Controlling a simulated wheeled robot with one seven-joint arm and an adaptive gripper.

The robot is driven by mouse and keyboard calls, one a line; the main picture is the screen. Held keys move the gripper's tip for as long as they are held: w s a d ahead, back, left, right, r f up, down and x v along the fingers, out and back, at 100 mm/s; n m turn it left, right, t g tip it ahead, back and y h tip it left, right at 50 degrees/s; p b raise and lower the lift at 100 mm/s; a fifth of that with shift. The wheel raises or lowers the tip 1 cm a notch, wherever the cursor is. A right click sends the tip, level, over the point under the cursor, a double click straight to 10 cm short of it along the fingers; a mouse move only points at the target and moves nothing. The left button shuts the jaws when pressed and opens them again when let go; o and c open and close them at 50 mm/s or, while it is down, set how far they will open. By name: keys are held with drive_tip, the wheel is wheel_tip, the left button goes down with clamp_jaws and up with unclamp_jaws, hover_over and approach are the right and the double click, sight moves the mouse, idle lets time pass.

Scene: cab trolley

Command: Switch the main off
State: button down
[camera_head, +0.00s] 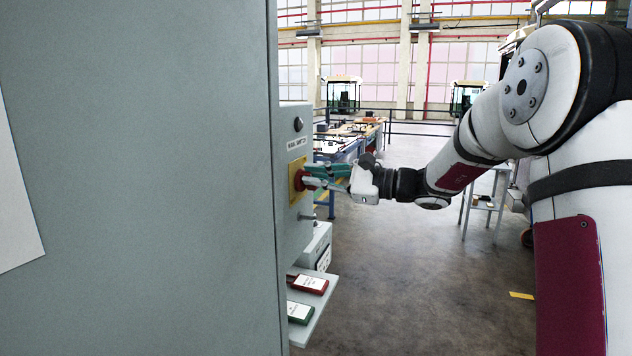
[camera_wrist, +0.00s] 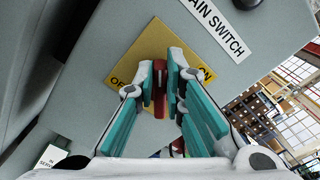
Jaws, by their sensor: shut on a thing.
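The main switch is a red rotary handle (camera_head: 300,180) on a yellow plate (camera_head: 295,172), on the side of a grey cabinet box. In the wrist view the red handle (camera_wrist: 159,84) stands between my fingertips, in front of the yellow plate (camera_wrist: 150,50) with "ON" at its right and "OFF" partly hidden at its lower left. A "MAIN SWITCH" label (camera_wrist: 217,27) is beside the plate. My gripper (camera_head: 316,178) is shut on the handle; its teal-padded fingers (camera_wrist: 162,75) lie on either side. The fingers hide part of the handle.
A small shelf (camera_head: 313,316) below the switch holds a red tag block (camera_head: 310,285) and a green one (camera_head: 300,313). A large grey cabinet wall (camera_head: 150,180) fills the left. Workbenches (camera_head: 350,135) stand behind. The floor to the right of the cabinet is open.

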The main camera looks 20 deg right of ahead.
drive_tip(key=n+b, duration=0.2)
drive_tip(key=f+n+b, duration=0.1)
drive_tip(key=b, duration=0.1)
drive_tip(key=n+b, duration=0.2)
drive_tip(key=shift+s+a+f+n, duration=0.15)
drive_tip(key=shift+a+f+n, duration=0.05)
drive_tip(key=shift+f+n, duration=0.1)
drive_tip(key=n+b, duration=0.1)
drive_tip(key=b, duration=0.1)
drive_tip(key=n+b, duration=0.1)
drive_tip(key=b, duration=0.1)
drive_tip(key=n+b, duration=0.2)
drive_tip(key=shift+s+f, duration=0.2)
drive_tip(key=shift+f, duration=0.05)
drive_tip(key=c, duration=1.7)
unclamp_jaws()
drive_tip(key=shift+o, duration=0.2)
drive_tip(key=shift+d+r, duration=0.1)
drive_tip(key=v, duration=1.2)
